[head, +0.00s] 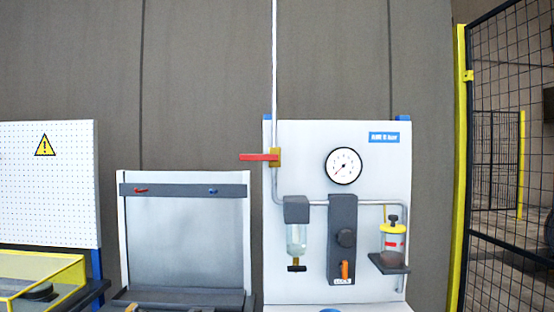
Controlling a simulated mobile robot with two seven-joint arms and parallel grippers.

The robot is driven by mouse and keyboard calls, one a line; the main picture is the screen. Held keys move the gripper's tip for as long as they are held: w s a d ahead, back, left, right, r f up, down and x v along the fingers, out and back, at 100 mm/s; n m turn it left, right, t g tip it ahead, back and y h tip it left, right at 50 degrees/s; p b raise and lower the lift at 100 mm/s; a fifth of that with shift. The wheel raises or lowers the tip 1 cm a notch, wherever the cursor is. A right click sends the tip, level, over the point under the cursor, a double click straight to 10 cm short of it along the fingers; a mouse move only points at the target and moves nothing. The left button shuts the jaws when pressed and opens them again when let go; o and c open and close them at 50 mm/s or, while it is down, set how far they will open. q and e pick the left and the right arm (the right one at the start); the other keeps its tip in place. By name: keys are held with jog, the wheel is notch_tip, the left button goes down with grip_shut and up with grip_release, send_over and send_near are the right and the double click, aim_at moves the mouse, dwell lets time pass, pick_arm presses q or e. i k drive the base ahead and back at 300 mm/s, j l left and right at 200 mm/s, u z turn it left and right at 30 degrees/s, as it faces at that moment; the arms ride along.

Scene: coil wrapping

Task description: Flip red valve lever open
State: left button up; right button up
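The red valve lever (258,157) sits on a brass valve body (275,157) on the vertical grey pipe, at the left edge of the white panel (300,150). The lever points left and lies horizontal, across the pipe. Neither of my grippers shows in the head view, so nothing is seen touching the lever.
The panel carries a round gauge (343,166), a filter bowl (296,238), a dark regulator block (343,220) with an orange lever, and a yellow-capped container (393,240). A grey-backed stand (188,240) is left of it. A mesh fence (500,140) stands at right.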

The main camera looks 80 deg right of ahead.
aim_at(242, 157)
jog(key=z, duration=2.4)
